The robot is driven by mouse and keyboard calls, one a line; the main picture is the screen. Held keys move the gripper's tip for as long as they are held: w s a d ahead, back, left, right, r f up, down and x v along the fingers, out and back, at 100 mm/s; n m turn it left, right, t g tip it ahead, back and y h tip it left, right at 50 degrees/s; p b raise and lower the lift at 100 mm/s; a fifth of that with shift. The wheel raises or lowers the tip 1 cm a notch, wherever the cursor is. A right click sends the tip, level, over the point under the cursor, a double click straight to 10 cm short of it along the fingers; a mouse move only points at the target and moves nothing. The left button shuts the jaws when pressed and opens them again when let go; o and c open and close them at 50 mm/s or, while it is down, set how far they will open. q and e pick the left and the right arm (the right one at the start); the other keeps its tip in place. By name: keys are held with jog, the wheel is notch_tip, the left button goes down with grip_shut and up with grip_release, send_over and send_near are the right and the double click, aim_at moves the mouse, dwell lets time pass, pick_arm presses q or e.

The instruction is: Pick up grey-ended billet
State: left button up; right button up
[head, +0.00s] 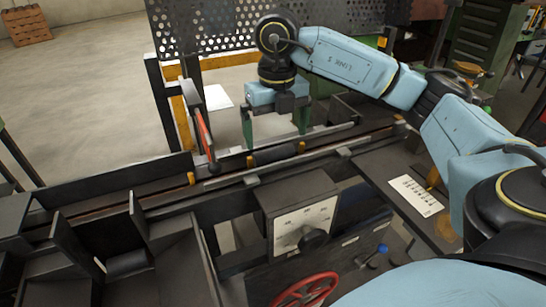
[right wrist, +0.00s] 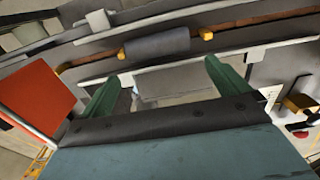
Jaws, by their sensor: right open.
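A dark grey billet (head: 275,154) lies lengthwise in the long dark trough (head: 330,139), between two small yellow pieces (head: 301,147). The billet also shows in the right wrist view (right wrist: 157,45), with a yellow piece (right wrist: 206,35) close to each end. I cannot make out the colour of its end faces. My right gripper (head: 276,138) points down above and behind the billet, its green fingers spread and empty. In the right wrist view the open fingers (right wrist: 163,77) are apart from the billet. My left gripper is not in view.
A red-edged upright plate (head: 203,130) stands left of my right gripper, near the trough. A perforated screen (head: 260,25) rises behind. A dial box (head: 304,226) and a red handwheel (head: 306,290) are in front. Dark angled bins (head: 75,245) fill the left.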

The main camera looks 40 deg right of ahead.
aim_at(276, 156)
jog(key=shift+f, duration=3)
jog(key=shift+r, duration=0.1)
jog(key=c, duration=1.3)
